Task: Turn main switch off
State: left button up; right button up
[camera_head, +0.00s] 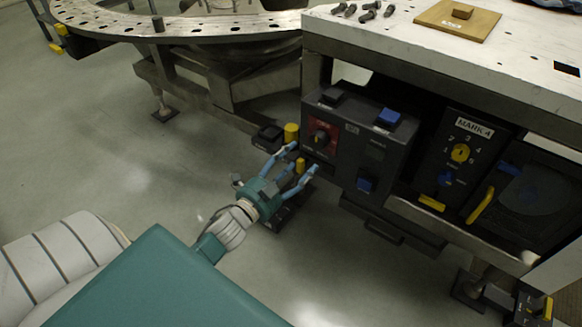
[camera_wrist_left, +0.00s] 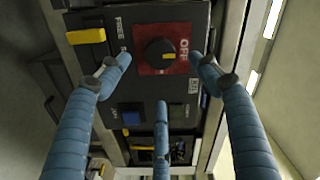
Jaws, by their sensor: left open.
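The main switch is a round black knob with a yellow mark on a red plate (camera_head: 322,134), at the left end of the dark control box (camera_head: 355,150). In the left wrist view the switch knob (camera_wrist_left: 160,52) is close, its plate lettered "OFF". My left gripper (camera_head: 301,160) is open just to the left of the box, its blue fingers pointing toward the switch. In the wrist view its fingers (camera_wrist_left: 165,75) spread on both sides of and below the knob, with nothing between them; contact with the knob is not visible. My right gripper is not in view.
A yellow block-like part (camera_head: 291,132) sits beside the box. The white-topped bench (camera_head: 400,40) overhangs the controls, with bolts and a wooden board on it. A panel marked "MARK 4" (camera_head: 463,150) is to the right. The floor (camera_head: 100,140) at left is clear.

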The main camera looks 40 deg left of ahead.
pick_arm(q)
jog(key=shift+s, duration=1.25)
